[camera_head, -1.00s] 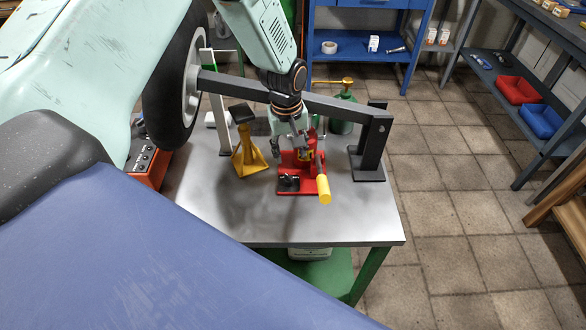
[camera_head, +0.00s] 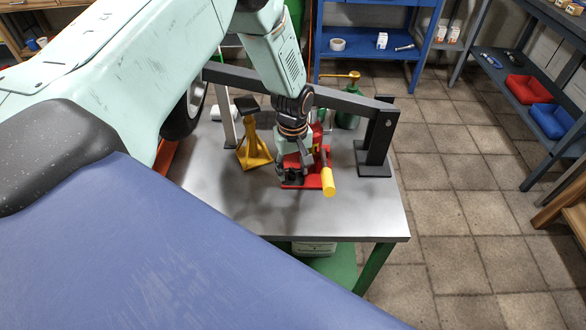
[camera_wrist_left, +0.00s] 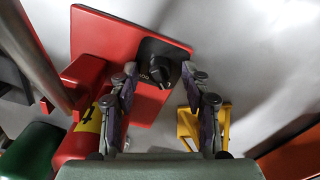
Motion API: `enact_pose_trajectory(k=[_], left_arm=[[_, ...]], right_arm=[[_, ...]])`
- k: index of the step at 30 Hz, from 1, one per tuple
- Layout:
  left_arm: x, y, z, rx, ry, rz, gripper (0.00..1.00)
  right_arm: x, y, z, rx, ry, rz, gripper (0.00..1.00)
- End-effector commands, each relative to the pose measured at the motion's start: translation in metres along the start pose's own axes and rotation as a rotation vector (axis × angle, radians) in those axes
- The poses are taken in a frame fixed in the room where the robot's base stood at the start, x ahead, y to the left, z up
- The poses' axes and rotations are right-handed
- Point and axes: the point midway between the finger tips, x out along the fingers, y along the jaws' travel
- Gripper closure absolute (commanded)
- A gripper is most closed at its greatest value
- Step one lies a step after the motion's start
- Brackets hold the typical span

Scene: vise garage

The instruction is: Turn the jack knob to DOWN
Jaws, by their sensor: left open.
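The red jack (camera_head: 316,182) stands on the metal bench, its yellow-tipped lever (camera_head: 328,182) slanting toward the front. In the head view the knob is mostly hidden by my left gripper (camera_head: 293,172). In the wrist view that gripper (camera_wrist_left: 160,72) is open, pointing down, with one finger on each side of the knob. Contact is not clear. My right gripper is not in view.
A yellow jack stand (camera_head: 253,152) is left of the jack; its yellow frame (camera_wrist_left: 202,128) shows close to one finger. A dark beam (camera_head: 350,103) passes behind the wrist to a black post (camera_head: 377,145). The bench's front right (camera_head: 370,215) is clear.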

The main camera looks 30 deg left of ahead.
Motion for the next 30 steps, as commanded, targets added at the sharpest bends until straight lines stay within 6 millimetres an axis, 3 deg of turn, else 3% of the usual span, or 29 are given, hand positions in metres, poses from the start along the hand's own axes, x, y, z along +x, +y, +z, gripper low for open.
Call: enact_pose_trajectory(k=[7,24,30], left_arm=[[0.0009,0.0003,0.0001,0.000,0.000,0.000,0.52],[0.0009,-0.0002,0.0002,0.001,0.000,-0.001,1.00],[0.0009,-0.0002,0.0005,0.003,-0.001,-0.001,1.00]], right_arm=[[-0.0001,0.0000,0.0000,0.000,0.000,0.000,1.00],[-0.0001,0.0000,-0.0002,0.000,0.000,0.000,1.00],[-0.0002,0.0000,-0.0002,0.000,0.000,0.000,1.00]])
